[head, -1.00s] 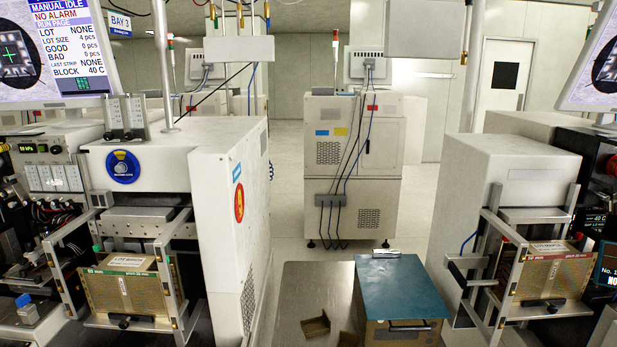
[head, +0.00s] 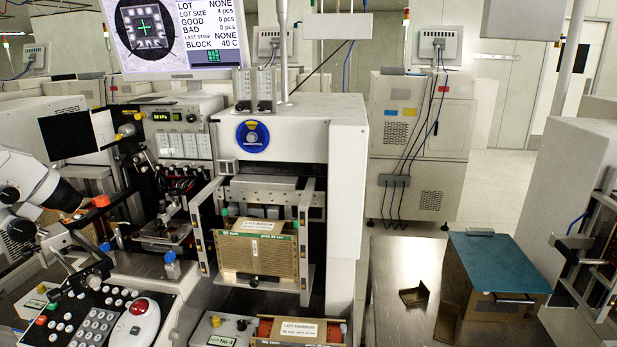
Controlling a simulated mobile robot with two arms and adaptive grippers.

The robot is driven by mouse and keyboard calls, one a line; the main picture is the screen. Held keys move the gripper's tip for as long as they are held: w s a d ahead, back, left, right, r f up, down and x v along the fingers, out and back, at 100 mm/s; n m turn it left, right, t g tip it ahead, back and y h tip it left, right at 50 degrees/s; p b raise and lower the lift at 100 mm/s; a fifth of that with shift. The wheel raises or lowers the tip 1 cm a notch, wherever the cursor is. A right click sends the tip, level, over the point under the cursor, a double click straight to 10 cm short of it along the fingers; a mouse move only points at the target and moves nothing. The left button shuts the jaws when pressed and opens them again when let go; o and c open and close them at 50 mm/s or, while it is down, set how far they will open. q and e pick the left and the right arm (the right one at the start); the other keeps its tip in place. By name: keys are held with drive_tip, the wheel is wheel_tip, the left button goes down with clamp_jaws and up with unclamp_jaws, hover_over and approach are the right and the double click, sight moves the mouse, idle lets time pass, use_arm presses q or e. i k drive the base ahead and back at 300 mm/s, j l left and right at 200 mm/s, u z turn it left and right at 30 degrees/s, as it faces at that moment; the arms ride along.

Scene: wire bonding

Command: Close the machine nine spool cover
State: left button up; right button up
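A wire bonding machine with a white housing (head: 290,135) fills the middle left of the head view. Its monitor (head: 185,40) reads block 40 C. A black square panel with a pale side (head: 70,137) stands at its left, near a yellow knob (head: 126,131). I cannot tell whether this panel is the spool cover, and no number nine is readable. A white microscope-like head with dark eyepieces (head: 40,185) partly hides the bonding area. Neither of my grippers is in view.
A tan magazine (head: 260,258) sits in the machine's front frame. A keypad console (head: 100,325) with a red-topped white mouse is at lower left. A metal table (head: 395,265) holds a teal-lidded box (head: 497,262) and small brown pieces. Open floor (head: 500,190) lies behind.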

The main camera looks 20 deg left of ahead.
sight(69, 135)
drive_tip(key=k+j+z, duration=0.1)
drive_tip(key=j, duration=0.35)
drive_tip(key=k+j+z, duration=0.1)
drive_tip(key=j, duration=0.35)
drive_tip(key=k+j, duration=0.15)
drive_tip(key=j, duration=0.3)
drive_tip(key=k+j+z, duration=0.15)
drive_tip(key=j, duration=0.3)
drive_tip(key=k+j+z, duration=0.1)
drive_tip(key=j, duration=0.3)
drive_tip(key=k+j+z, duration=0.1)
drive_tip(key=j, duration=0.3)
drive_tip(key=k+j+z, duration=0.1)
drive_tip(key=k+j, duration=0.15)
drive_tip(key=j, duration=0.15)
drive_tip(key=k+j+z, duration=0.1)
drive_tip(key=j, duration=0.3)
drive_tip(key=k+j+z, duration=0.35)
drive_tip(key=k+j, duration=0.55)
drive_tip(key=j, duration=0.5)
drive_tip(key=k+j+z, duration=0.35)
drive_tip(key=k+j, duration=0.7)
drive_tip(key=j, duration=0.1)
